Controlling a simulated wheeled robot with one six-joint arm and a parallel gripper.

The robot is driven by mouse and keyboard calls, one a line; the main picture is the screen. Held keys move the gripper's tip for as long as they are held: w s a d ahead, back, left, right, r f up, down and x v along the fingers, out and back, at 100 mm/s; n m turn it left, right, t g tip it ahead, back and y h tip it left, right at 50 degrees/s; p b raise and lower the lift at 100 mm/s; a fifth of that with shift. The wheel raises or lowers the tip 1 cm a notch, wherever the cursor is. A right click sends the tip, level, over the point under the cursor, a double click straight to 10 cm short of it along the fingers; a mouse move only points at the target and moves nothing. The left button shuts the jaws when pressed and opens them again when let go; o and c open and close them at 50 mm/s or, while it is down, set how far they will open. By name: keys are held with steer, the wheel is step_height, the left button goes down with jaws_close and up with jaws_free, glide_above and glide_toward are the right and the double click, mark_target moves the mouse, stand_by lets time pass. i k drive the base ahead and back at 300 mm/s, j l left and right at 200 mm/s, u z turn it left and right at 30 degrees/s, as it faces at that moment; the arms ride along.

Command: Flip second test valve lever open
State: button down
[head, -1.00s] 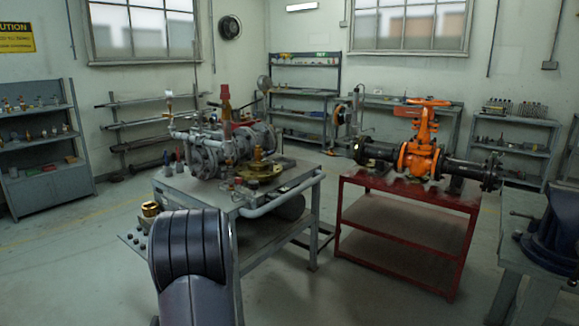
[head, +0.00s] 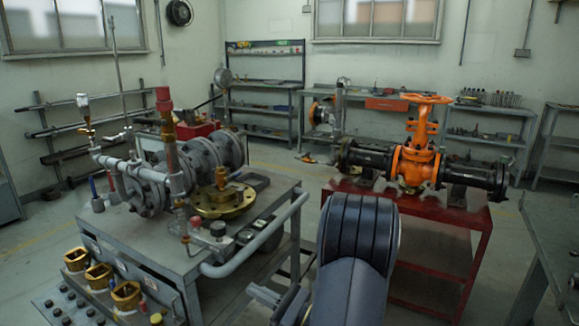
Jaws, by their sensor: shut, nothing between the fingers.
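The grey pipe assembly (head: 150,190) with flanges stands on the grey cart at the left in the head view. A small red knob or handle (head: 195,222) shows on fittings near the brass flange (head: 222,200). I cannot tell which of these is the second test valve lever. My gripper (head: 262,296) shows only partly at the bottom, beside my dark arm link. It is shut and empty, apart from the levers, right of the cart's front.
The grey cart (head: 270,195) has a pipe rail (head: 255,245) along its right side and brass fittings (head: 100,273) at its front. An orange gate valve (head: 418,160) stands on a red table (head: 455,215) to the right. A grey bench edge (head: 545,235) is at the far right.

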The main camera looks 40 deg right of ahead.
mark_target(237, 174)
steer(key=i+l, duration=0.55)
steer(key=l, duration=0.15)
steer(key=i+l+z, duration=0.1)
steer(key=i+l, duration=0.4)
steer(key=l, duration=0.2)
